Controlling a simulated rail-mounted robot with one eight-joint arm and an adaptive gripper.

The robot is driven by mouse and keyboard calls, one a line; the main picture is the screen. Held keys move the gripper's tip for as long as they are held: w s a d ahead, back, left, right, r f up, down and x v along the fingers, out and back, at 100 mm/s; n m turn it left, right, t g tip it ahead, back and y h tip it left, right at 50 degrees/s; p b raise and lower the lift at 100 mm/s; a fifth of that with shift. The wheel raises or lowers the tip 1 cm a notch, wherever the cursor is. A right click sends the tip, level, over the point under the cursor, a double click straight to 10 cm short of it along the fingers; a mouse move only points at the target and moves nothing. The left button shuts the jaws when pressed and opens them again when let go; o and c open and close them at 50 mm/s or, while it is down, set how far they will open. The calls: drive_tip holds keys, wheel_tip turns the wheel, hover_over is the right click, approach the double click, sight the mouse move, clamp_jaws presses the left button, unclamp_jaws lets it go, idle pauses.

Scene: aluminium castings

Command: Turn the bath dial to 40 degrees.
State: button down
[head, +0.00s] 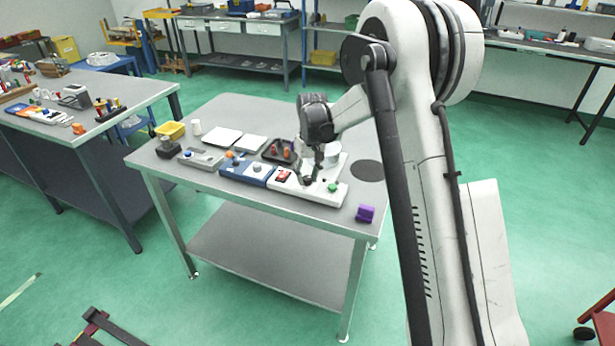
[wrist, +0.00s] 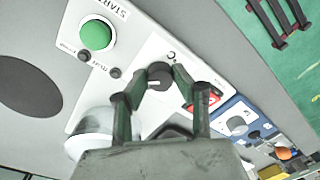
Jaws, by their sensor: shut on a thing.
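The bath dial (wrist: 160,76) is a dark round knob with a light pointer line, on a white panel (wrist: 140,50) marked °C. My gripper (wrist: 163,78) has its two dark fingers around the dial, one on each side, and is shut on it. The scale numbers are too small or hidden to read. In the head view my gripper (head: 308,180) is low over the white panel (head: 325,196) and hides the dial. A white round vessel (wrist: 88,135) stands beside the panel, partly hidden by my gripper.
A green START button (wrist: 95,35), two small dark knobs and a red switch (wrist: 214,98) are close to the dial. A blue panel (head: 246,170) adjoins on the left. A purple block (head: 365,213) and a dark disc (head: 368,170) lie to the right on the table.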

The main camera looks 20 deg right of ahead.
sight(308, 176)
drive_tip(key=shift+f+n, duration=0.1)
drive_tip(key=shift+n, duration=0.2)
drive_tip(key=n+b, duration=0.3)
drive_tip(key=shift+n, duration=0.3)
drive_tip(key=n+b, duration=0.2)
drive_tip(key=n, duration=0.3)
drive_tip(key=shift+w, duration=0.1)
drive_tip(key=shift+n, duration=0.4)
drive_tip(key=c, duration=1.4)
unclamp_jaws()
drive_tip(key=shift+r, duration=0.2)
drive_tip(key=r, duration=1.1)
drive_tip(key=shift+w+d+r, duration=0.2)
drive_tip(key=shift+w+r, duration=0.1)
drive_tip(key=shift+r, duration=0.1)
